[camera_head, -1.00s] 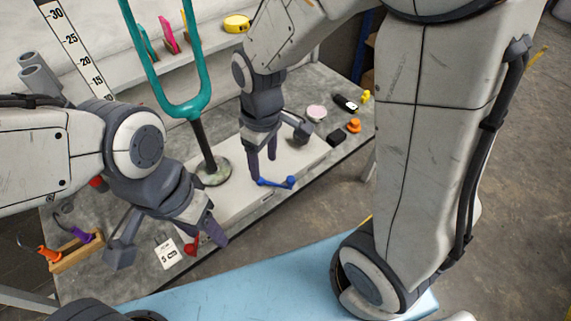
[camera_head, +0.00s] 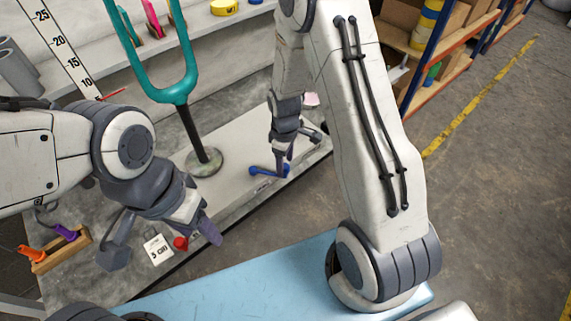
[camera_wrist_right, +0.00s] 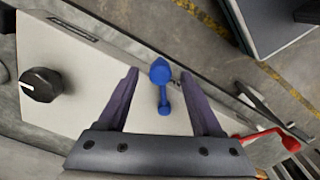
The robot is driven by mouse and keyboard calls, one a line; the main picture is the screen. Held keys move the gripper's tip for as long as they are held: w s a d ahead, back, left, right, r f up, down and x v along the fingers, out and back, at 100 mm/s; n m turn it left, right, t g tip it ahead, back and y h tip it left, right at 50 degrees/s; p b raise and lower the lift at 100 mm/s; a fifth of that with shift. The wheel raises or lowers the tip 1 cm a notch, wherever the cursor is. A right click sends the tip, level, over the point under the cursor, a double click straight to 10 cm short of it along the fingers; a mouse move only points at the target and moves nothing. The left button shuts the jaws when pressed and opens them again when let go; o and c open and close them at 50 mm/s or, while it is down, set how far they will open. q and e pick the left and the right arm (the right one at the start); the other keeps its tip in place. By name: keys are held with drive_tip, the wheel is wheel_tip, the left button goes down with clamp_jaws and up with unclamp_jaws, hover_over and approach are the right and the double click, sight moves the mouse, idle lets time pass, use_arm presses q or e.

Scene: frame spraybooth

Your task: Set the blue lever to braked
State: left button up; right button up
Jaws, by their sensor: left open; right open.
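The blue lever (camera_head: 264,171) lies low along the front edge of the pale panel, pointing right in the head view. In the right wrist view the blue lever (camera_wrist_right: 163,88) has its large rounded end between my fingertips. My right gripper (camera_head: 284,165) is open at the lever's right end; in the wrist view the right gripper (camera_wrist_right: 160,73) has a finger on each side, with gaps showing. My left gripper (camera_head: 207,230) is open and empty near the red lever (camera_head: 180,243). Any braked marking is not readable.
The red lever (camera_wrist_right: 273,135) and a black knob (camera_wrist_right: 40,85) flank the blue lever in the wrist view. A teal fork (camera_head: 180,90) stands on a post behind. A "5 cm" card (camera_head: 158,248) lies at the front left. A light blue surface (camera_head: 235,280) lies in front.

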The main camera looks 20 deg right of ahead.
drive_tip(key=shift+f, duration=0.6)
clamp_jaws()
idle(1.1)
